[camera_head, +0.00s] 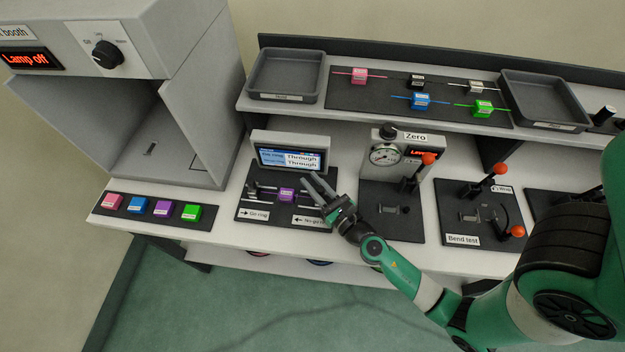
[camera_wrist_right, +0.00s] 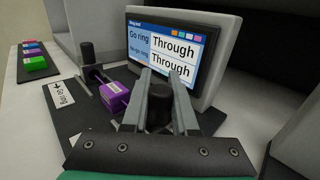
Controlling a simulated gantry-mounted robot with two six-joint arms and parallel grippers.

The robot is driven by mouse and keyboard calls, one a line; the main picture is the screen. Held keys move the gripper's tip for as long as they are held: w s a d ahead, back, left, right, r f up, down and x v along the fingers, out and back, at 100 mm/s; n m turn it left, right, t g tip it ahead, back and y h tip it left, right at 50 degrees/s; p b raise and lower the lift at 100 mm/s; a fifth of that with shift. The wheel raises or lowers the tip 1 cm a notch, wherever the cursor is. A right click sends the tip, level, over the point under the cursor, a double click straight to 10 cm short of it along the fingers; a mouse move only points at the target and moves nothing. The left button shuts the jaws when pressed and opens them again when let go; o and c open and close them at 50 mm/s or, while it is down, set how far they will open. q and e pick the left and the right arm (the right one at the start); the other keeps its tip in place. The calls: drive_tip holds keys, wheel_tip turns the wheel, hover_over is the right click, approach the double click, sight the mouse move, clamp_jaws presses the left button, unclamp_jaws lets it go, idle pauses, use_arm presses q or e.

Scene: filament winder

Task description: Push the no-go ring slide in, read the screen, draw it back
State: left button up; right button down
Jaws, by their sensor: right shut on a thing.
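The gauge stand has a dark base (camera_head: 270,218) and a screen (camera_head: 290,157) behind it. In the right wrist view, the screen (camera_wrist_right: 163,55) reads "Go ring: Through" and "No-go ring: Through". A purple block (camera_head: 287,194) sits at the middle of the stand; it also shows in the wrist view (camera_wrist_right: 115,97). My right gripper (camera_head: 318,190) is shut on the black knob (camera_wrist_right: 158,108) of the no-go ring slide, close to the block's right side. Its fingers hide part of the knob and the no-go ring. The go ring slide's knob (camera_wrist_right: 88,54) stands on the left side. My left gripper is not in view.
A mat with coloured blocks (camera_head: 138,204) lies left, before the booth (camera_head: 190,130) whose sign reads "Lamp off". The dial gauge stand (camera_head: 393,205) and bend test stand (camera_head: 470,225) are to the right. Two grey trays (camera_head: 285,97) (camera_head: 545,124) and sample blocks occupy the upper shelf.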

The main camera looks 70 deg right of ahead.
drive_tip(key=c, duration=1)
unclamp_jaws()
drive_tip(key=shift+s, duration=0.1)
drive_tip(key=o, duration=0.3)
drive_tip(key=shift+s+d, duration=0.1)
drive_tip(key=shift+s, duration=0.05)
drive_tip(key=b+v, duration=0.2)
drive_tip(key=v, duration=0.8)
drive_tip(key=shift+s+a, duration=0.15)
drive_tip(key=shift+a, duration=0.15)
drive_tip(key=shift+s+a, duration=0.15)
drive_tip(key=shift+s, duration=0.35)
